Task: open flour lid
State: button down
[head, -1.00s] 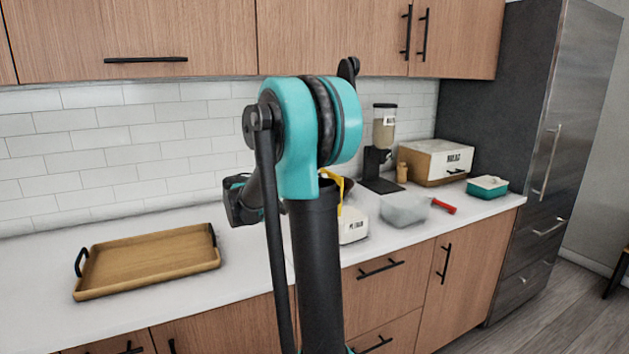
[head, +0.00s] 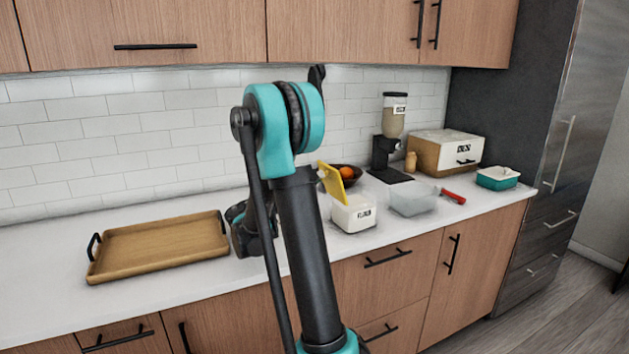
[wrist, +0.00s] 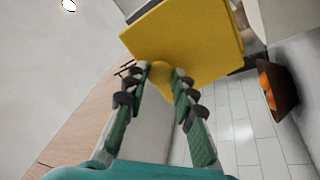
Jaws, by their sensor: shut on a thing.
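The flour canister (head: 352,216) is a white box labelled FLOUR on the counter, just right of my arm in the head view. Its yellow square lid (head: 332,184) is steeply tilted at the canister's top left edge. I cannot tell whether the lid still touches the canister. In the wrist view the lid (wrist: 185,42) fills the top middle. My gripper (wrist: 161,74) is shut on the lid's round yellow knob, with one finger on each side. In the head view my arm hides the gripper.
A wooden tray (head: 160,250) lies left on the counter. Behind the canister is a dark bowl (head: 350,183) with oranges. To the right are a clear container (head: 412,201), a red-handled tool (head: 453,196), a dispenser (head: 392,135), a bread box (head: 445,155) and a teal dish (head: 497,178).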

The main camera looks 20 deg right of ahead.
jog(key=c, duration=1.2)
grip_release()
jog(key=v, duration=1.2)
jog(key=shift+w, duration=0.1)
